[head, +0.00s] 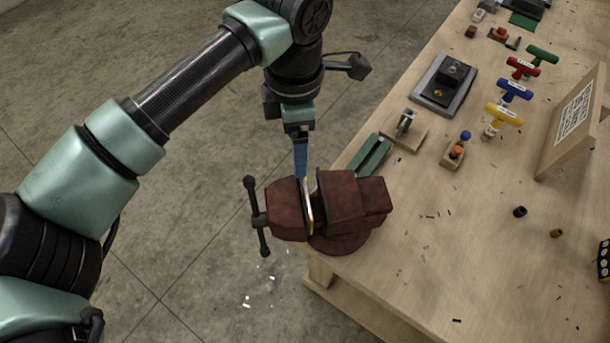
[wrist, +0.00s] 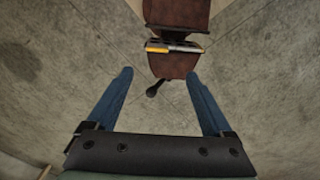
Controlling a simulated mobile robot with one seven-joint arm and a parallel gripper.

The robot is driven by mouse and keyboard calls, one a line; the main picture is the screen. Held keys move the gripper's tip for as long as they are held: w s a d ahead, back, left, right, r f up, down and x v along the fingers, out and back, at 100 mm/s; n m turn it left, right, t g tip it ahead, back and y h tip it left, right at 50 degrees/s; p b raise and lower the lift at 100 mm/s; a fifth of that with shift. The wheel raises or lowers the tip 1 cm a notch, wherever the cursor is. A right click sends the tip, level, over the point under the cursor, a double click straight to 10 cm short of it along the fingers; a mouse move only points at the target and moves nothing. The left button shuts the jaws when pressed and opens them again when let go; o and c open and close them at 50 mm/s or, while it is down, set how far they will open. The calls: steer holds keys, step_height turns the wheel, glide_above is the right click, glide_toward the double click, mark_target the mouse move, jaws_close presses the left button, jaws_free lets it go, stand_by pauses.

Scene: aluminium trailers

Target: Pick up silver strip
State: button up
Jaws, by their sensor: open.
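A brown-red bench vise (head: 345,205) is mounted at the near left corner of the workbench. A thin pale strip shows in the gap between its jaws (head: 308,208). In the wrist view, a silver strip (wrist: 180,48) lies across the vise (wrist: 178,66) between the jaws, with yellow-orange parts at its ends. My gripper (head: 300,174) points down just above and behind the vise's left jaw in the head view. In the wrist view its two blue fingers (wrist: 158,74) are spread wide and empty, with the strip ahead of them, apart from both tips.
The vise handle (head: 257,215) sticks out to the left. Behind the vise on the wooden bench (head: 450,270) are a green block (head: 371,154), a wooden block with a metal piece (head: 405,125), coloured T-handles (head: 513,90) and a framed panel (head: 572,125).

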mark_target(304, 186)
steer(key=f, duration=0.1)
steer(key=f+p, duration=0.1)
steer(key=f, duration=0.2)
steer(key=shift+w+d+f+p, duration=0.1)
steer(key=shift+d+p, duration=0.2)
steer(key=f, duration=0.1)
steer(key=f+p, duration=0.1)
steer(key=f, duration=0.1)
steer(key=shift+w+d+f, duration=0.2)
steer(key=shift+w+d, duration=0.05)
steer(key=shift+d, duration=0.05)
steer(key=shift+f+p, duration=0.3)
steer(key=shift+f, duration=0.15)
steer(key=shift+c, duration=0.3)
steer(key=shift+r, duration=0.1)
jaws_close()
